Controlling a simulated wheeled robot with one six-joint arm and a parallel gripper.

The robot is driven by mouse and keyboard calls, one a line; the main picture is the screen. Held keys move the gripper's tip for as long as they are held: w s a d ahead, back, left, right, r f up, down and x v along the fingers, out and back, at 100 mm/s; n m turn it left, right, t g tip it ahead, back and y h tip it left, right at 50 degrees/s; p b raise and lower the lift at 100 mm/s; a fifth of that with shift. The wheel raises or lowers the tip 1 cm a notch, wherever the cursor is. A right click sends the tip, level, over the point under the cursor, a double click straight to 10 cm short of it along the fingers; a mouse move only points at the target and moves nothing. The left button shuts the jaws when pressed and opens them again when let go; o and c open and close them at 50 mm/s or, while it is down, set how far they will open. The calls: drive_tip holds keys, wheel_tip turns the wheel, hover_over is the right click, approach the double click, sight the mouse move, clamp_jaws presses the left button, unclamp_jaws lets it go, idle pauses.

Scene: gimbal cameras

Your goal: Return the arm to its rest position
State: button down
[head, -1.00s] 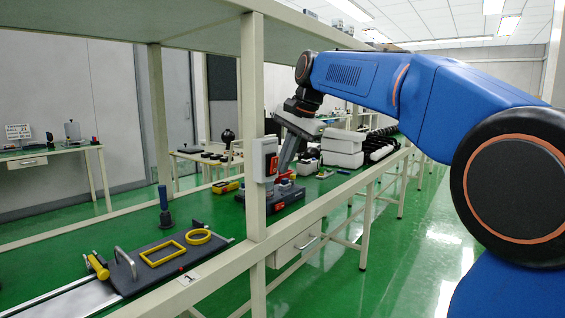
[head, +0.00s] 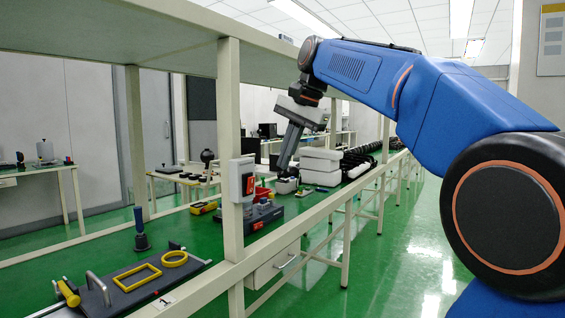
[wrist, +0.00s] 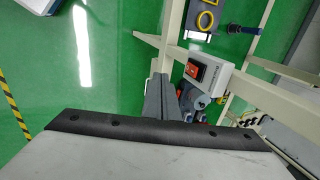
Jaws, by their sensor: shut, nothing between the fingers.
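My blue arm reaches from the right in the head view and bends down at the wrist. My gripper (head: 284,166) hangs from it, pointing down and slightly left over the far part of the green bench, behind the post with the switch box. Its grey fingers are together with nothing held. A small light object (head: 286,185) shows just below the tips; I cannot tell whether they touch. In the wrist view the closed fingers (wrist: 159,100) show beyond the dark-edged housing, close to the switch box in the picture.
A switch box (head: 242,180) with a red rocker is on a bench post (head: 231,110). A grey and red device (head: 262,214), a red bin (head: 263,194) and white boxes (head: 320,166) stand on the bench. A shelf (head: 150,32) runs above. The aisle floor (head: 400,240) is clear.

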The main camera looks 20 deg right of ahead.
drive_tip(key=shift+f, duration=0.1)
idle(0.3)
drive_tip(key=s+f+n+h, duration=0.1)
drive_tip(key=s+f+n, duration=0.2)
drive_tip(key=s+f, duration=0.6)
drive_tip(key=s+d+f+n, duration=0.1)
drive_tip(key=s+f+n, duration=0.3)
drive_tip(key=s+f, duration=0.6)
drive_tip(key=s+d+f+n+t+h, duration=0.1)
drive_tip(key=s+f+n, duration=0.2)
drive_tip(key=s+f, duration=0.7)
wheel_tip(320, 180, down, 9)
drive_tip(key=shift+s+d+f+n+h, duration=0.1)
drive_tip(key=shift+s+d+n+h, duration=0.1)
drive_tip(key=shift+n+h, duration=0.15)
